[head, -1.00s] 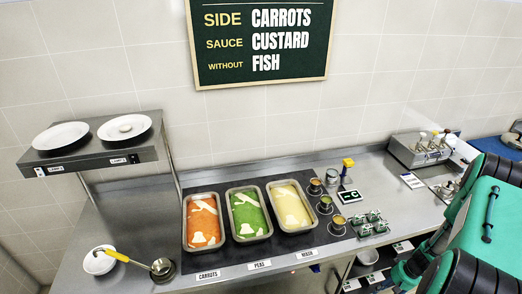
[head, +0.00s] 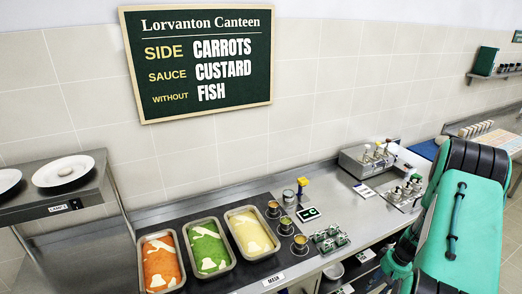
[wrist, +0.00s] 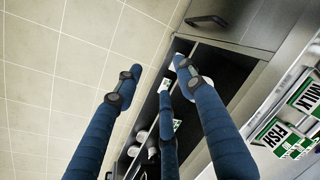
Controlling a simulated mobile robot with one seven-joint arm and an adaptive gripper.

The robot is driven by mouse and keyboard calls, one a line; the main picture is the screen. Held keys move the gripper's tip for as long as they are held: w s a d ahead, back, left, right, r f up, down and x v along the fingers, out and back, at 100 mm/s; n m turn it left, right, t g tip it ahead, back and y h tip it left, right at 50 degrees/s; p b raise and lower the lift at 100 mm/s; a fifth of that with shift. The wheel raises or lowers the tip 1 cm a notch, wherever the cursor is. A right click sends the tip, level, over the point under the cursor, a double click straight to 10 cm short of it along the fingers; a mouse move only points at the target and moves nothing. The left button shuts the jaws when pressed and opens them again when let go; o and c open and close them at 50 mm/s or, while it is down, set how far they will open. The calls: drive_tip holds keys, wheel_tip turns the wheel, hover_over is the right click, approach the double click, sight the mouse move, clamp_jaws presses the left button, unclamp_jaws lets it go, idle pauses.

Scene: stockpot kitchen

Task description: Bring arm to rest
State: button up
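My gripper (wrist: 156,80) shows in the wrist view with its blue fingers spread apart. It is open and nothing is between the fingers. It points towards the tiled floor and the dark open shelves under the counter. In the head view my green and black arm (head: 462,235) stands at the right edge, in front of the counter. The gripper itself is hidden in the head view.
The steel counter (head: 330,188) holds trays of carrots (head: 160,262), peas (head: 207,250) and mash (head: 250,233). Small sauce cups and sachets sit right of them. A plate shelf (head: 90,198) stands left. A menu board (head: 200,62) hangs above. Floor (wrist: 60,60) beside the counter is clear.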

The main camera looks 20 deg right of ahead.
drive_tip(key=w+a+r+n+h+b, duration=0.1)
drive_tip(key=w+a+r+b, duration=0.1)
drive_tip(key=w+a+r, duration=0.5)
drive_tip(key=w+a+r+b, duration=0.2)
drive_tip(key=w+a+r, duration=0.2)
drive_tip(key=r, duration=0.5)
drive_tip(key=w+a+r+n+t+b, duration=0.1)
drive_tip(key=w+a+r+b, duration=0.15)
drive_tip(key=a+r, duration=0.9)
drive_tip(key=s+a+r+n+t+b, duration=0.1)
drive_tip(key=s+a+r+b, duration=0.15)
drive_tip(key=a, duration=0.45)
drive_tip(key=s+a+r+h+b, duration=0.15)
drive_tip(key=s+a, duration=0.25)
drive_tip(key=a, duration=0.4)
drive_tip(key=s+a+r+n+t+b, duration=0.1)
drive_tip(key=s+a+r+b, duration=0.2)
drive_tip(key=a, duration=0.4)
drive_tip(key=s+a+t+b, duration=0.1)
drive_tip(key=s+a+b, duration=0.1)
drive_tip(key=s+a, duration=0.4)
drive_tip(key=s, duration=0.2)
drive_tip(key=shift+s, duration=0.3)
